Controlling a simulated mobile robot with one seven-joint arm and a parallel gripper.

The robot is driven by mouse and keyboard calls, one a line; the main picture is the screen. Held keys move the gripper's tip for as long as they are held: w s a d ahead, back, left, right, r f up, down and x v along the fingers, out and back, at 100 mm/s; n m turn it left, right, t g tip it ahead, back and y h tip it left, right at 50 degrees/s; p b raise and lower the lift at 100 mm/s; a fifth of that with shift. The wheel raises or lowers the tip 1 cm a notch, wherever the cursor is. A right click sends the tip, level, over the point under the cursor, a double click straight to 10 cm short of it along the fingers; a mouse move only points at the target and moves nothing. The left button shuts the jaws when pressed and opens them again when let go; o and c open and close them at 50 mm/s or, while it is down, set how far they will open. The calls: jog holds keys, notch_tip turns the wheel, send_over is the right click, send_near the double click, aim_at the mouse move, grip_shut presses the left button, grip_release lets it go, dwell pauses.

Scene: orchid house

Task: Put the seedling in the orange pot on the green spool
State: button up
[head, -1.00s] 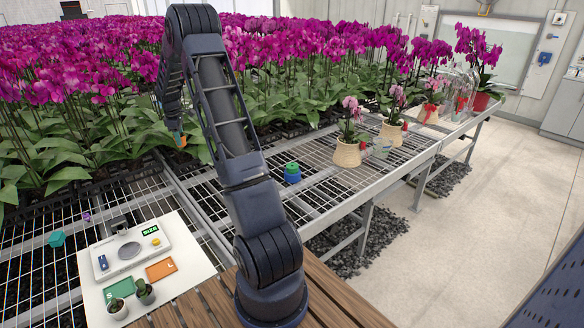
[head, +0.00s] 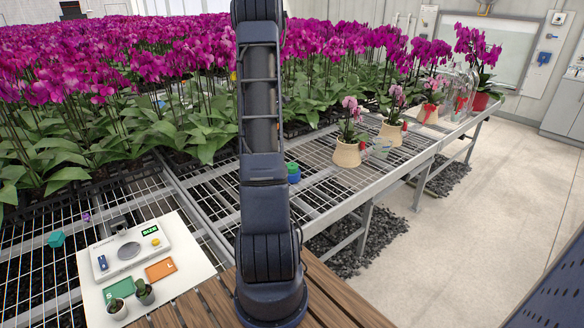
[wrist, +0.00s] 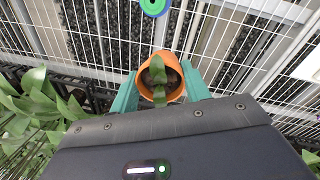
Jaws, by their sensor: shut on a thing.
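My gripper (wrist: 160,92) is shut on the orange pot (wrist: 146,94) in the wrist view, one green-blue finger on each side of it. A small green seedling (wrist: 158,72) stands in the pot. The green spool (wrist: 154,5) shows at the top edge of the wrist view as a green ring with a blue part, ahead of the pot and apart from it. In the head view the spool (head: 293,172) stands on the wire bench just right of my arm, partly covered by it. My gripper and the orange pot are hidden behind my arm in the head view.
Potted orchids in cream pots (head: 347,153) stand on the bench to the right. Dense orchids (head: 120,90) fill the back and left. A white board (head: 190,254) with a scale, coloured cards and two small pots lies at front left. Bare wire mesh surrounds the spool.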

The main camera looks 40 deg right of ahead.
jog(key=s+d+m, duration=0.1)
jog(key=s+d, duration=0.4)
jog(key=s, duration=0.1)
send_over(293, 165)
jog(key=f, duration=1.3)
jog(key=a+f, duration=0.1)
jog(key=f, duration=0.5)
jog(key=shift+s+f, duration=0.15)
jog(key=shift+f, duration=0.15)
jog(key=o, duration=1)
